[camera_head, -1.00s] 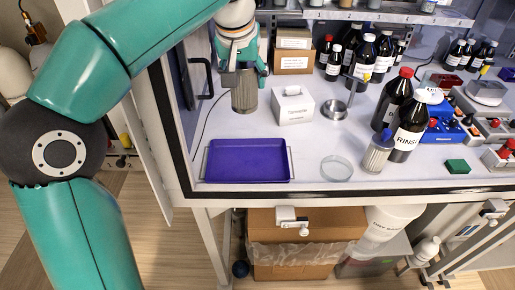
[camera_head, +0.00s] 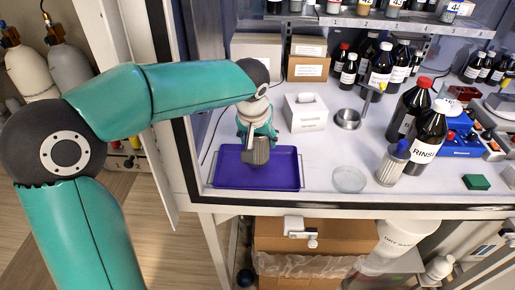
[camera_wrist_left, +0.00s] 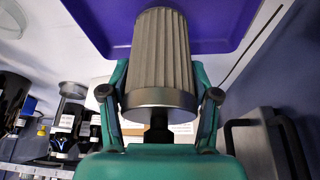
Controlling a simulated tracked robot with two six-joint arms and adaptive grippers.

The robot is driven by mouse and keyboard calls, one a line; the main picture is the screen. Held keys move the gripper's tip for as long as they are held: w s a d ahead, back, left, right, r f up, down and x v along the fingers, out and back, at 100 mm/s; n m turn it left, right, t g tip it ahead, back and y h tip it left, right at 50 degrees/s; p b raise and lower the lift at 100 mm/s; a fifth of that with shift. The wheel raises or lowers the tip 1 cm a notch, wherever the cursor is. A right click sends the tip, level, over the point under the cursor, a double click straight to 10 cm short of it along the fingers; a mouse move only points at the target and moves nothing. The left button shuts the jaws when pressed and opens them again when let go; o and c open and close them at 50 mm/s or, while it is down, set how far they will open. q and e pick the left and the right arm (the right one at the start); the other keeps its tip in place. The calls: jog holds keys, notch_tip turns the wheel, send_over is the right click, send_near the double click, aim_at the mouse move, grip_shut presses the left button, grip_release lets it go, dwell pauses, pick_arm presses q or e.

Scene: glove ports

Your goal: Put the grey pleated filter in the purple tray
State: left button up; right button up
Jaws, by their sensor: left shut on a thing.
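The grey pleated filter (camera_head: 257,152) is a ribbed cylinder with a smooth metal end band. My left gripper (camera_head: 259,134) is shut on it, and the fingers sit on both sides of the band end in the left wrist view (camera_wrist_left: 160,97). The filter's pleated body (camera_wrist_left: 161,48) points away from the palm, toward the purple tray (camera_wrist_left: 220,22). In the head view the filter is over the purple tray (camera_head: 226,174), a shallow tray with wire handles. I cannot tell whether it touches the tray floor. My right gripper is not in view.
A white tissue box (camera_head: 305,115) stands behind the tray. The bench's front edge lies close to the tray.

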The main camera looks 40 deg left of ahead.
aim_at(255, 136)
pick_arm(q)
jog(key=shift+f, duration=1.85)
jog(key=shift+s, duration=0.1)
jog(key=o, duration=1.3)
jog(key=v, duration=1.2)
jog(key=shift+b, duration=0.4)
